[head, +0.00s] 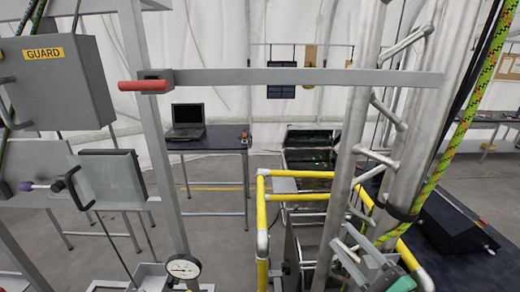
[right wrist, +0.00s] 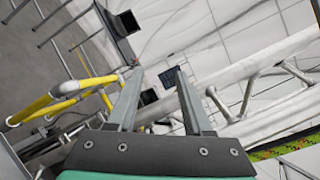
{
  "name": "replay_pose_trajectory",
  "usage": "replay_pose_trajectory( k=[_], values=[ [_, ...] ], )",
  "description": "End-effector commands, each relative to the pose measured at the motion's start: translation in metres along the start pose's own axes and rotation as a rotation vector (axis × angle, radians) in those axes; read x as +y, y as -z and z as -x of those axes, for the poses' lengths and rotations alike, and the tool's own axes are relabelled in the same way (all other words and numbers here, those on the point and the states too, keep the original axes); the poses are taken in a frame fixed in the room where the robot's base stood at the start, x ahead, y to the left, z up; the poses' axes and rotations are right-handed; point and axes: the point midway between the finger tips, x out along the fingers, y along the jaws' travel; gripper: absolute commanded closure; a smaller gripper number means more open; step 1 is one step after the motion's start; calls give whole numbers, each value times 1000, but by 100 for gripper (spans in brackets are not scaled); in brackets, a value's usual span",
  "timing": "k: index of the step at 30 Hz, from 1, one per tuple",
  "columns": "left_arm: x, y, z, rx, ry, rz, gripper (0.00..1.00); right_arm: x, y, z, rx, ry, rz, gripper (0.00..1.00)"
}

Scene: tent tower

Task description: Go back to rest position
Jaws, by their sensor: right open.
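My right gripper (head: 345,242) is low at the right of the head view, in front of the steel ladder tower. Its grey fingers point up and left, and its teal body is partly cut off by the bottom edge. In the right wrist view my right gripper (right wrist: 158,72) has its two fingers apart with nothing between them. My left gripper does not show in either view.
A steel ladder pole (head: 352,130) and a yellow railing (head: 262,215) stand close to my right gripper. A grey bar with a red handle (head: 145,86) crosses the front. A GUARD box (head: 60,85), a pressure gauge (head: 183,268) and a laptop (head: 186,120) are further left.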

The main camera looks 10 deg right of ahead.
Motion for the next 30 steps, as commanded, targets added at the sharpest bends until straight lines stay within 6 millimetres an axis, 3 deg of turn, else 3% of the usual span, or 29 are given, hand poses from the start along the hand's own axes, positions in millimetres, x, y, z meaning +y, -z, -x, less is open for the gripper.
replay_pose_trajectory(
  k=[1, 6, 9, 12, 15, 19, 22, 30],
  values=[
    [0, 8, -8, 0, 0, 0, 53, -31, -45, -9, -51, 47, 136, 49],
    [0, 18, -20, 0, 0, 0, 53, -117, -170, -7, -126, 278, 648, 49],
    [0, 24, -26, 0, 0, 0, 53, -170, -236, 18, -75, 477, 994, 49],
    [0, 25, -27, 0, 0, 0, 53, -224, -277, 64, 139, 689, 1406, 49],
    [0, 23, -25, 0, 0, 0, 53, -247, -271, 96, 428, 736, 1758, 49],
    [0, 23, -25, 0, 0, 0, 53, -254, -263, 102, 623, 680, 2029, 49],
    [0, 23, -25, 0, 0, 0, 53, -253, -263, 102, 663, 660, 2114, 49],
    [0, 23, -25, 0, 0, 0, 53, -253, -262, 101, 667, 655, 2129, 49]
  ],
)
